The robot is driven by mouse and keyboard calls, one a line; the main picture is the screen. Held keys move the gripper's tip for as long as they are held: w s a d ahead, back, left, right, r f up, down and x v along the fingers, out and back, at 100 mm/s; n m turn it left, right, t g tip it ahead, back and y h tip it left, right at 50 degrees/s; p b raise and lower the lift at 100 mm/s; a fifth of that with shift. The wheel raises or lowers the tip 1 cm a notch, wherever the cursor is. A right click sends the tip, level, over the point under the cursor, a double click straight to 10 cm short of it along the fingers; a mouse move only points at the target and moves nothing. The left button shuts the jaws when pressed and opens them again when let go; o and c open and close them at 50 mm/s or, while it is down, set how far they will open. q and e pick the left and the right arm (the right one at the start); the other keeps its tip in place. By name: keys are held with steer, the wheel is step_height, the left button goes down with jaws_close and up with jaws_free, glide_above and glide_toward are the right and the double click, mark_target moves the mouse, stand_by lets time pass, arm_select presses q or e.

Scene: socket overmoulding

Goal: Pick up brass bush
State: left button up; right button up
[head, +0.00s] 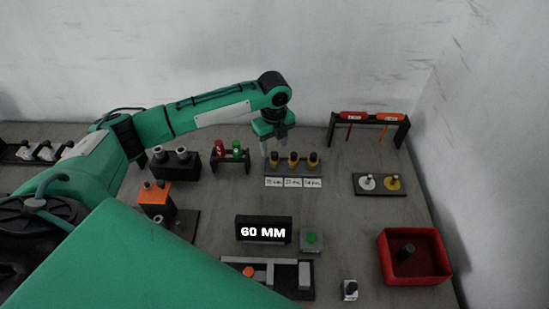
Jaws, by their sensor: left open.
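Three brass bushes stand upright in a row on a dark rack (293,171) with white labels along its front: a left one (274,160), a middle one (293,159) and a right one (313,160). The label writing is too small to read surely. My left gripper (273,148) points down at the rack's left end, open, with its fingers by the left bush. I cannot tell whether they touch or surround it. My right gripper is not in view.
A display (263,230) reads "60 MM", with a green button box (312,240) beside it. A red bin (385,262) holds a dark part. A tool stand (402,127) is at the back right. A rack with red and green parts (231,155) stands close left of the bushes.

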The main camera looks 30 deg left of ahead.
mark_target(275, 154)
arm_select(q)
steer(key=shift+f, duration=1.1)
step_height(275, 154, down, 4)
steer(key=shift+d+r+p, duration=0.1)
steer(key=shift+r+p, duration=0.1)
steer(key=shift+p, duration=0.65)
steer(key=shift+w+f, duration=0.1)
steer(key=shift+f, duration=0.4)
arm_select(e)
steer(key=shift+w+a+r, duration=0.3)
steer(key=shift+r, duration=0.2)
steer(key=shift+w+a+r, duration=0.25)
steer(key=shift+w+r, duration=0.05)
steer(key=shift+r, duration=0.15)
arm_select(q)
steer(key=c, duration=0.9)
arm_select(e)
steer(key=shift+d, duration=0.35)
